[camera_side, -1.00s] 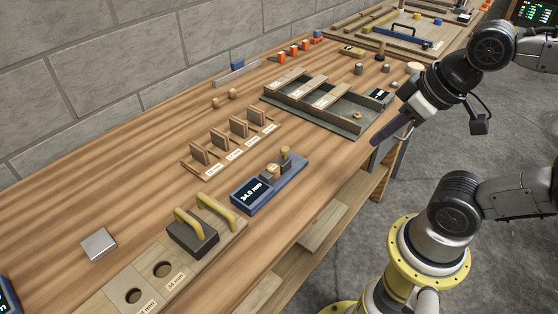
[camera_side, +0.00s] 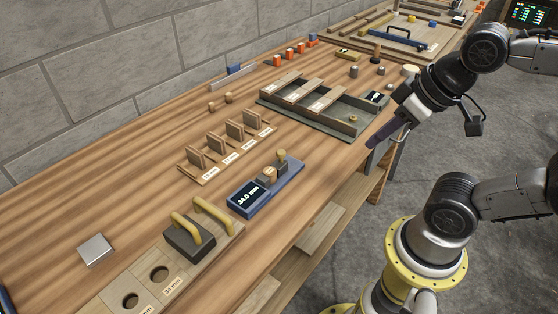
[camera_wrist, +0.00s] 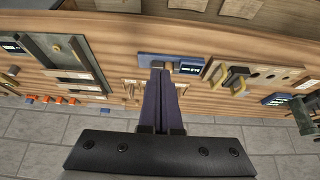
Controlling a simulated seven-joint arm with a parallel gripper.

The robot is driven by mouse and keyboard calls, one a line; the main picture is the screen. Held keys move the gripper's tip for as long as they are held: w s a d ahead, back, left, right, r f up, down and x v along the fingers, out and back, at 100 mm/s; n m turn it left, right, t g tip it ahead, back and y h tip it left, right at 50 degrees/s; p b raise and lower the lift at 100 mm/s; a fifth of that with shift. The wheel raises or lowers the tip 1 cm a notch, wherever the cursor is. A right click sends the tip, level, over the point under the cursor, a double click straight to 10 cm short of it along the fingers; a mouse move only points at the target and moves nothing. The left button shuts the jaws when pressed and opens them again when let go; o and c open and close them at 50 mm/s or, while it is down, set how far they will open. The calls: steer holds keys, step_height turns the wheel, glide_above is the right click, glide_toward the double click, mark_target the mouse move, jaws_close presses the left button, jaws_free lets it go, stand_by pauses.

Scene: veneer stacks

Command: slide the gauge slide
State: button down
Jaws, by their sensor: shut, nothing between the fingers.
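The gauge is a blue base (camera_side: 288,174) on the bench, with a dark display (camera_side: 247,198) reading about 34 mm.
A grey tray (camera_side: 345,127) with wooden strips lies behind the gauge. Upright veneer pieces in a labelled rack (camera_side: 228,143) stand left of it. A board with round holes and a yellow-handled block (camera_side: 190,240) lies in front. A metal plate (camera_side: 95,249) rests far left.

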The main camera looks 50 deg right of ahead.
steer(key=c, duration=1.5)
jaws_free()
steer(key=shift+c, duration=0.2)
steer(key=o, duration=0.5)
steer(key=shift+s+m, duration=0.1)
steer(key=shift+m, duration=0.2)
steer(key=shift+c, duration=0.2)
steer(key=o, duration=0.4)
steer(key=shift+w+r+m, duration=0.3)
steer(key=shift+r+m, duration=0.2)
steer(key=shift+r, duration=0.15)
steer(key=shift+w+r+m, duration=0.25)
steer(key=shift+r+m, duration=0.25)
steer(key=shift+r, duration=0.1)
steer(key=w+r+m, duration=0.2)
steer(key=w+r, duration=0.1)
steer(key=w, duration=0.1)
steer(key=m+g, duration=0.4)
steer(key=g, duration=0.1)
glide_above(281, 151)
step_height(281, 151, down, 6)
steer(key=shift+g, duration=0.3)
step_height(281, 151, down, 14)
steer(key=shift+f, duration=0.2)
